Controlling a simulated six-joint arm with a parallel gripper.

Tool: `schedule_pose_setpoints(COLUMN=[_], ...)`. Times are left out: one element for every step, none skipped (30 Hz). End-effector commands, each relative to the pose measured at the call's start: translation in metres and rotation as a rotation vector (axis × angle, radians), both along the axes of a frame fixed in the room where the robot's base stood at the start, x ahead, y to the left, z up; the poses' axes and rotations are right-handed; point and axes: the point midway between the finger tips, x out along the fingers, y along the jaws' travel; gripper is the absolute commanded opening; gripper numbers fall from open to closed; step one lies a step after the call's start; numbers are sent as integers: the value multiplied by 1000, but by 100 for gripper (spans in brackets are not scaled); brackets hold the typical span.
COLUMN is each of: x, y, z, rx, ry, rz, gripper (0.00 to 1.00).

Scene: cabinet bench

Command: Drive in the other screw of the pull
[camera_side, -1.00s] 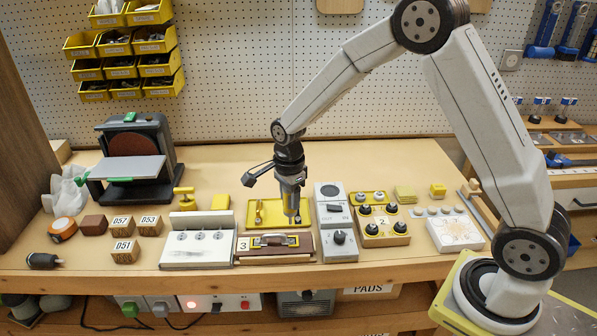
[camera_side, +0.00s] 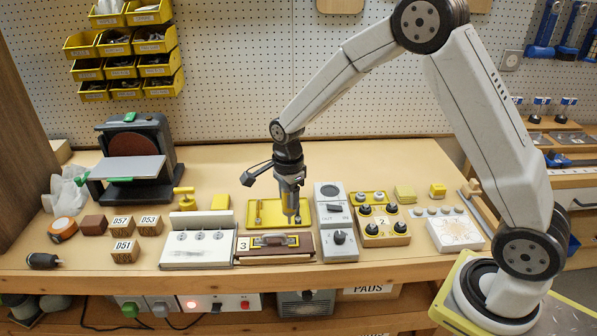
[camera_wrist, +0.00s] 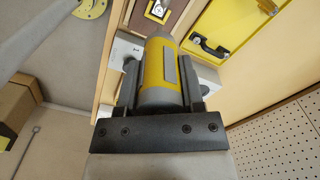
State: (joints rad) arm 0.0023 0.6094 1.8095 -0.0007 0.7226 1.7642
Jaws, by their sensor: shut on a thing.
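My gripper (camera_side: 290,188) hangs pointing down over the bench, just behind the brown panel marked 3. In the wrist view its jaws (camera_wrist: 160,85) are shut on a yellow and grey cylindrical driver (camera_wrist: 158,72). The driver's tip is hidden in the wrist view. In the side view its lower end is above the front right part of the yellow tray (camera_side: 247,222). The brown panel (camera_side: 245,257) lies in front of the tray.
A white panel with several round fittings (camera_side: 182,254) is left of the brown panel. A grey control box (camera_side: 340,250) stands close on the right, then a yellow block with black knobs (camera_side: 383,236). A sander (camera_side: 130,165) stands at the back left. Bench behind the tray is clear.

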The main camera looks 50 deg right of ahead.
Motion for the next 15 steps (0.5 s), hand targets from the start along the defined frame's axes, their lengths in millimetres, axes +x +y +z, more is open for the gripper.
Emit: schedule_pose_setpoints(x=[3, 5, 7, 10, 13, 17, 21, 24, 29, 32, 35, 40, 43, 46, 49], y=[2, 4, 6, 9, 11, 14, 17, 21, 25, 29, 32, 37, 40, 43, 47], z=[0, 1, 0, 0, 1, 1, 1, 1, 1, 2, 2, 2, 2, 3, 3], rx=[0, 0, 0, 0, 0, 1, 1, 0, 1, 1, 1, 0, 1, 1, 0], ry=[-2, -2, -1, -1, -2, -2, -2, -1, -2, -2, -2, -1, -2, -2, -1], rz=[1, 2, 3, 4, 4, 3, 3, 3, 4, 4, 3, 3, 4, 4, 3], gripper=[0, 0, 0, 0, 0, 0, 0, 0, 0, 0, 0, 0, 0, 0, 0])
